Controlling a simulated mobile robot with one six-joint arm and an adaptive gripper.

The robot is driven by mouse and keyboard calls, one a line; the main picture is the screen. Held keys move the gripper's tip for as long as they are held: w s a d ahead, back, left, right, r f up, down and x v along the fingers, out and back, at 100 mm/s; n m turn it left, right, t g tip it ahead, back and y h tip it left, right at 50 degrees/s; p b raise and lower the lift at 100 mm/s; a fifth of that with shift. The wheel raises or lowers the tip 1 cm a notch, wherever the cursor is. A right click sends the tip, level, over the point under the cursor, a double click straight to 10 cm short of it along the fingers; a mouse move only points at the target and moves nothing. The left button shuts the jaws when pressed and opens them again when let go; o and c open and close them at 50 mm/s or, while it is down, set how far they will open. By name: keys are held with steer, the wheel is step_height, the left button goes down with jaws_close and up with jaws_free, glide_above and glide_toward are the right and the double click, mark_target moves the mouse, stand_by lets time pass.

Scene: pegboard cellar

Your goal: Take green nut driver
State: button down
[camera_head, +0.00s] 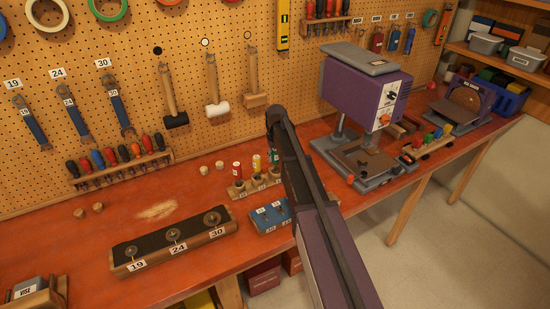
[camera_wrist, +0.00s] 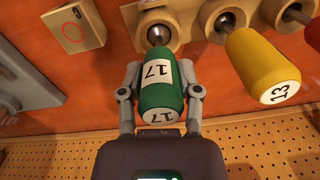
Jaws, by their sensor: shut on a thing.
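The green nut driver (camera_wrist: 160,98), with a white label reading 17, stands in the wooden holder (camera_wrist: 119,22). Its shaft end meets the ringed hole in the holder; I cannot tell how deep it sits. My gripper (camera_wrist: 161,76) is shut on the green handle, one finger on each side. In the head view the green nut driver (camera_head: 274,157) is partly hidden behind my arm, and my fingers are hidden there.
The yellow nut driver (camera_wrist: 263,66), labelled 13, stands close beside the green one, with a red driver (camera_head: 238,170) beyond. A blue block (camera_head: 268,217) lies in front of the holder. A purple drill press (camera_head: 365,95) stands to the right.

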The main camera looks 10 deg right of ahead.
steer(key=shift+r+p, duration=4.5)
steer(key=shift+r, duration=0.2)
steer(key=c, duration=0.9)
jaws_free()
jaws_close()
